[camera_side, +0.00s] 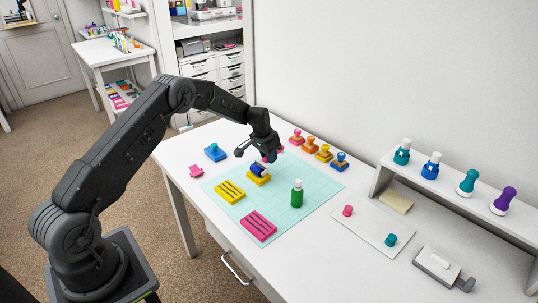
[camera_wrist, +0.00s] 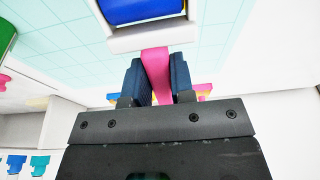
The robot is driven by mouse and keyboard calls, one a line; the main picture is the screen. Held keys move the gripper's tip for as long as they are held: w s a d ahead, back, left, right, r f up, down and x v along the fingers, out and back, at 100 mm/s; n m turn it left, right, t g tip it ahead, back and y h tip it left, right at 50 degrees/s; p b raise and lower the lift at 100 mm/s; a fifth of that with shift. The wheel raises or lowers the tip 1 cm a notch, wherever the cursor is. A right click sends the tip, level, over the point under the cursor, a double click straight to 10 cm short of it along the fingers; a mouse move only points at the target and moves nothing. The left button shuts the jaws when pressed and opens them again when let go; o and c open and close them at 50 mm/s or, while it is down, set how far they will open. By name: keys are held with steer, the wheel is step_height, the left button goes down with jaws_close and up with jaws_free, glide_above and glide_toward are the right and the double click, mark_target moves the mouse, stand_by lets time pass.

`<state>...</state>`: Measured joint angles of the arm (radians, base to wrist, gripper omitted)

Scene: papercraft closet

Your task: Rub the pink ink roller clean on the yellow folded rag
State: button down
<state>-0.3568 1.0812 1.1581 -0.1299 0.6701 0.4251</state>
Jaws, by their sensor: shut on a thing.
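My gripper (camera_side: 270,156) is shut on the pink handle of the ink roller, above the far part of the pale teal grid mat (camera_side: 318,186). In the wrist view the pink handle (camera_wrist: 156,68) sits between the fingers (camera_wrist: 158,82), and the roller's blue drum (camera_wrist: 145,10) in its white frame is at the top. In the side view the blue drum (camera_side: 258,169) is over a small yellow block (camera_side: 259,179); I cannot tell if they touch. The yellow folded rag (camera_side: 230,192), with dark stripes, lies on the mat nearer the front left.
A striped pink folded rag (camera_side: 258,226) and a green bottle (camera_side: 297,195) are on the mat. Several stamps (camera_side: 323,153) stand behind. A blue box (camera_side: 215,153) and a pink piece (camera_side: 196,171) are left. A white plate (camera_side: 366,228) and shelf (camera_side: 455,190) with bottles are right.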

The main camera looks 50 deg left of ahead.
steer(key=shift+f, duration=0.3)
stand_by(0.5)
steer(key=shift+d, duration=0.1)
steer(key=shift+d+r, duration=0.1)
steer(key=shift+d, duration=0.4)
steer(key=shift+a+r, duration=0.1)
steer(key=shift+a, duration=1.05)
steer(key=shift+d, duration=1.1)
steer(key=shift+s+a+f, duration=0.1)
steer(key=shift+a+f, duration=0.05)
steer(key=shift+a, duration=0.45)
steer(key=shift+a+f, duration=0.1)
steer(key=shift+a, duration=0.45)
steer(key=shift+d, duration=1.2)
steer(key=shift+a+r, duration=0.25)
steer(key=shift+a, duration=0.9)
steer(key=shift+d, duration=0.15)
